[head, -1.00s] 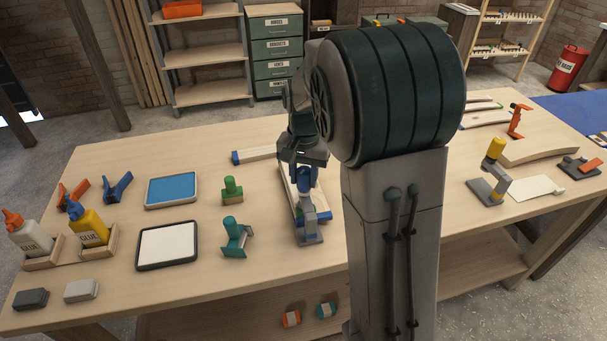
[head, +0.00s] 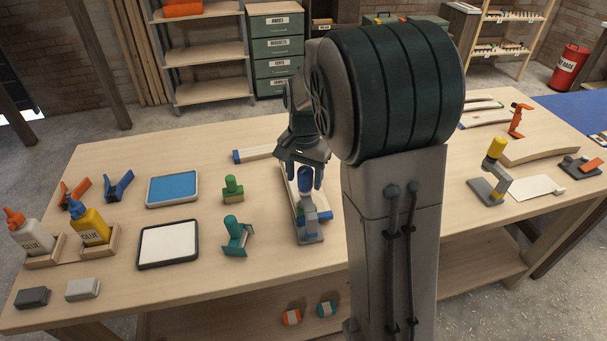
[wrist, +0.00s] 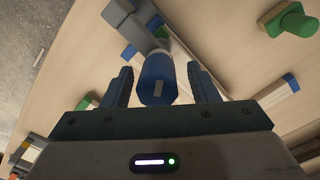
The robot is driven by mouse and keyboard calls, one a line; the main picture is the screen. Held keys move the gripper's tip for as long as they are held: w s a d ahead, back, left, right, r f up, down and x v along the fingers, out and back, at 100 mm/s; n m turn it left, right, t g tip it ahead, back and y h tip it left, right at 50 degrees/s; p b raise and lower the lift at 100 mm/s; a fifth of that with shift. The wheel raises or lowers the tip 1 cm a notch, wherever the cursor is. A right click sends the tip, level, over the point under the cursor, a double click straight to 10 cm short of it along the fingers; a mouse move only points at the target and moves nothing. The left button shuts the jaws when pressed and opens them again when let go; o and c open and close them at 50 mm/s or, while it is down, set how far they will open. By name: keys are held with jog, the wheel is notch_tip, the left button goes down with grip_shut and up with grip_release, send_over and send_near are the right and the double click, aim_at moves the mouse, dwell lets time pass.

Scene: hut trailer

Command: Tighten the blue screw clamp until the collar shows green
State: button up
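The blue screw clamp (head: 309,222) stands on the bench with its blue handle (head: 305,178) pointing up; its grey frame sits by pale wooden strips (head: 290,184). In the wrist view the blue handle (wrist: 158,80) lies between the fingers of my gripper (wrist: 162,88), with a gap on each side. My gripper (head: 301,175) is open around the handle in the head view too. The collar is too small or hidden to read its colour; I cannot make out green on it.
A yellow-topped clamp (head: 491,172) stands to the right. A blue-topped tray (head: 172,190) and a white-topped tray (head: 168,245) lie further left. Bench between them is clear.

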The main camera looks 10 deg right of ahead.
aim_at(305, 170)
notch_tip(305, 170, up, 14)
jog(key=shift+b, duration=0.4)
dwell(0.3)
dwell(0.8)
notch_tip(305, 170, down, 13)
jog(key=n+p, duration=0.3)
jog(key=n, duration=0.3)
jog(key=n+p, duration=0.3)
jog(key=n, duration=0.3)
jog(key=shift+d+f, duration=0.15)
jog(key=c, duration=1)
